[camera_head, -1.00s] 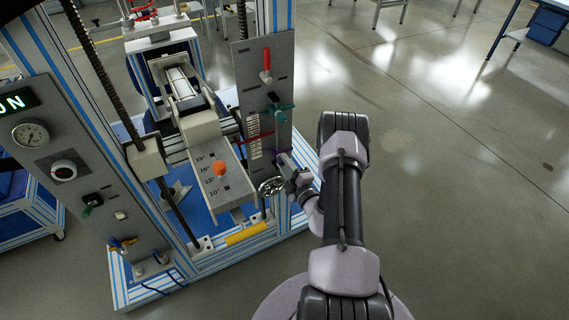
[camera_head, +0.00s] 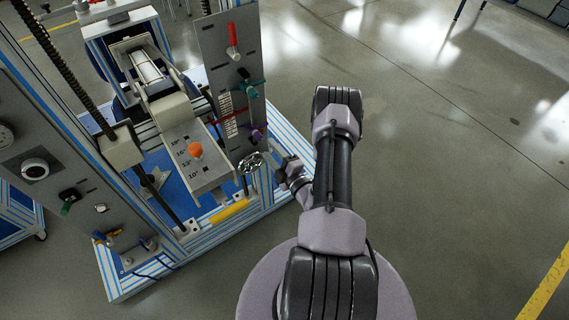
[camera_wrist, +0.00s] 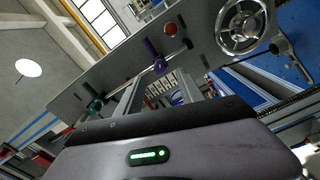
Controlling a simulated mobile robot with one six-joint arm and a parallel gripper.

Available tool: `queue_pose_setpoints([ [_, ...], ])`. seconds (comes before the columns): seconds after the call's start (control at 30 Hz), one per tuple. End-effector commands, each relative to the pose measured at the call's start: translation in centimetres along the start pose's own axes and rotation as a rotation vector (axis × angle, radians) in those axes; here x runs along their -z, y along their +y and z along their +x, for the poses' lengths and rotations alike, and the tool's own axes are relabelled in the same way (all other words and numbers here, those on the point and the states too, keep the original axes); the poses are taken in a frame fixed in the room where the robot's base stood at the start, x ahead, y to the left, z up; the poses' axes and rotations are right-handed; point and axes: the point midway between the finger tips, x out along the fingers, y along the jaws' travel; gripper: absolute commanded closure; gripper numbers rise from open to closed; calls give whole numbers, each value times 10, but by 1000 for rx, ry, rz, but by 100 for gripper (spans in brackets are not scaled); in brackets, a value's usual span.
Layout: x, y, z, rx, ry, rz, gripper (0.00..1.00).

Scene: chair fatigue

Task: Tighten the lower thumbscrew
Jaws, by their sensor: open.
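The lower thumbscrew appears to be the purple one (camera_head: 257,133) on the grey upright panel (camera_head: 222,62), just above the handwheel. It also shows in the wrist view (camera_wrist: 154,57), beyond my gripper. A teal thumbscrew (camera_head: 250,88) sits higher on the panel and appears at the left in the wrist view (camera_wrist: 93,103). My gripper (camera_wrist: 165,88) is open with nothing between its fingers. It stands apart from the purple thumbscrew, to its right in the head view, where its fingertips are hard to make out.
A metal handwheel (camera_head: 251,163) sits below the purple thumbscrew, close to my gripper; it shows large in the wrist view (camera_wrist: 243,27). A red handle (camera_head: 233,36) is at the panel top. A blue-striped frame (camera_head: 205,243) surrounds the machine.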

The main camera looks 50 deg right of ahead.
Motion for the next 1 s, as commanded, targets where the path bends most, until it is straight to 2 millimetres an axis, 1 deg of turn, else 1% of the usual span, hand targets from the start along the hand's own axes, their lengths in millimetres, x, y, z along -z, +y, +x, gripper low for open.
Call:
queue_pose_setpoints([
  [0.03,-1,3,-18,2,-8,5,55],
  [0.1,-1,3,-42,1,-9,5,55],
  [0.2,-2,2,-70,0,-10,5,55],
  [0.3,-1,2,-91,-1,-6,1,55],
  [0.4,-1,1,-103,-1,-4,1,55],
  [0.53,0,0,-108,-1,0,0,55],
  [1.0,0,0,-108,-1,0,0,55],
])
